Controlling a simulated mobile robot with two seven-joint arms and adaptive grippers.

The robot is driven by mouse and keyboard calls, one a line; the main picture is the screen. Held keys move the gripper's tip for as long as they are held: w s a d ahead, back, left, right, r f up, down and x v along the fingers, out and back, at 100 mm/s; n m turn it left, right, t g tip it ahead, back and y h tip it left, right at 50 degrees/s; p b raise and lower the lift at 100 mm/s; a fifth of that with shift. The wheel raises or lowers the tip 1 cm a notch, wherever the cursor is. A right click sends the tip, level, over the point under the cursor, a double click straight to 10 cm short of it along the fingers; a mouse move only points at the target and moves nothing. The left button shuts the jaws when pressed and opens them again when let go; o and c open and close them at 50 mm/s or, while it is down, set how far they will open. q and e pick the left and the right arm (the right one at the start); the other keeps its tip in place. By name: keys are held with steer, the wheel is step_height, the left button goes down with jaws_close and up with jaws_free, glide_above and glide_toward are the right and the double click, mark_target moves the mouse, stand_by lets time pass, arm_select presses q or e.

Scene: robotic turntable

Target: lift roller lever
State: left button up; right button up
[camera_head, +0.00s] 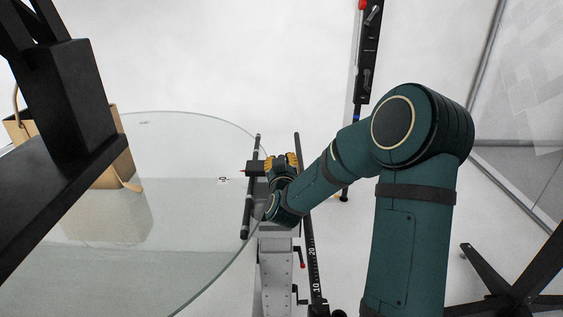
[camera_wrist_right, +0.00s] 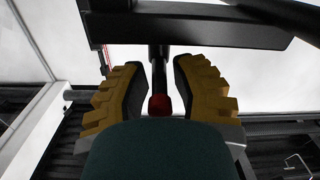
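The roller lever (camera_wrist_right: 159,75) shows in the right wrist view as a dark upright rod with a red end, below a black bar. My right gripper (camera_wrist_right: 156,66) has its two ochre, black-padded fingers apart on either side of the rod, with visible gaps to both pads. In the head view my right gripper (camera_head: 284,163) is at the black roller assembly beside the glass disc, and I cannot make out the lever between its fingers there. The wrist housing hides part of the lever's lower end. My left gripper is not in view.
A large round glass turntable (camera_head: 185,215) fills the left, with a tan bag (camera_head: 115,165) on it. Black beams (camera_head: 70,105) cross the left foreground. A grey post (camera_head: 276,275) and a black ruled rail (camera_head: 312,262) stand below the gripper. A black stand (camera_head: 368,60) rises behind.

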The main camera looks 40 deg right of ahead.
jaws_close()
